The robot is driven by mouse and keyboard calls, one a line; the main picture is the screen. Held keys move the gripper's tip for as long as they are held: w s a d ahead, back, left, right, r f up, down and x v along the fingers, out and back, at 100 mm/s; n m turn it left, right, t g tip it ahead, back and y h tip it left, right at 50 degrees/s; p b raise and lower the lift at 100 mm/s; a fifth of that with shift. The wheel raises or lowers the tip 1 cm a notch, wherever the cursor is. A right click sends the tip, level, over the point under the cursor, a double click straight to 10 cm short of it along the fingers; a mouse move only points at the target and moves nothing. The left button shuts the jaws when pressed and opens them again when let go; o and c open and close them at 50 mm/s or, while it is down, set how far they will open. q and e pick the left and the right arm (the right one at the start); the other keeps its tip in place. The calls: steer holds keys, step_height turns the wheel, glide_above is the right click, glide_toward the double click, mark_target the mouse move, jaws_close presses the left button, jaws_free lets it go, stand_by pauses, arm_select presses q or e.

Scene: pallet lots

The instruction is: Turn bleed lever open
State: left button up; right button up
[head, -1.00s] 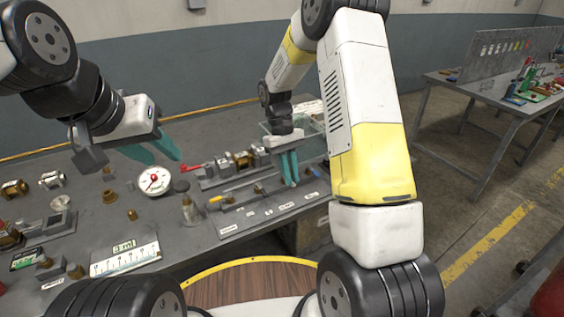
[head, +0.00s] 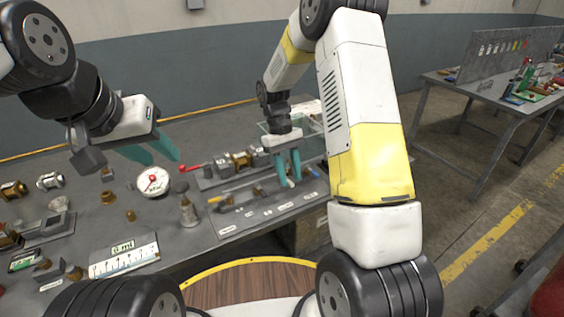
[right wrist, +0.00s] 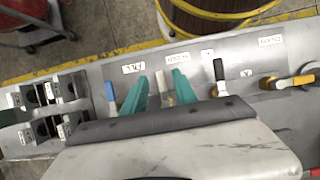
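A row of small levers lies on the grey valve panel (head: 262,209) on the bench. In the right wrist view a pale lever (right wrist: 160,82) lies between the teal fingers of my right gripper (right wrist: 160,92), with gaps visible on both sides. A blue lever (right wrist: 110,92), a black lever (right wrist: 219,70) and a yellow lever (right wrist: 295,81) flank it. The labels are too small to read surely, so I cannot tell which is marked bleed. My right gripper (head: 289,178) is low over the panel in the head view. My left gripper (head: 155,156) hangs open and empty above the bench.
A readout (head: 123,247) seems to show 0 ml. Brass fittings crowd the left bench. A second table (head: 500,98) stands at the right.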

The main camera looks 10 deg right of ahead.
steer(key=v, duration=0.6)
steer(key=shift+w+r, duration=0.15)
steer(key=shift+r, duration=0.05)
steer(key=shift+w+a+r, duration=0.15)
steer(key=shift+w+r, duration=0.05)
steer(key=shift+r, duration=0.3)
steer(key=shift+r, duration=0.15)
step_height(320, 180, up, 6)
steer(key=t+y, duration=0.1)
steer(key=t, duration=0.1)
glide_above(289, 181)
steer(key=s+r+m+t+y, duration=0.1)
steer(key=s+r+m+t, duration=0.15)
steer(key=s+r, duration=0.35)
steer(key=s+r+t+y, duration=0.1)
steer(key=s+r+t, duration=0.1)
steer(key=s, duration=0.4)
steer(key=s+d+r+m+t, duration=0.1)
steer(key=s+r+t, duration=0.1)
steer(key=s+t, duration=0.2)
steer(key=s, duration=0.3)
steer(key=shift+s+r+y, duration=0.25)
steer(key=shift+y, duration=0.15)
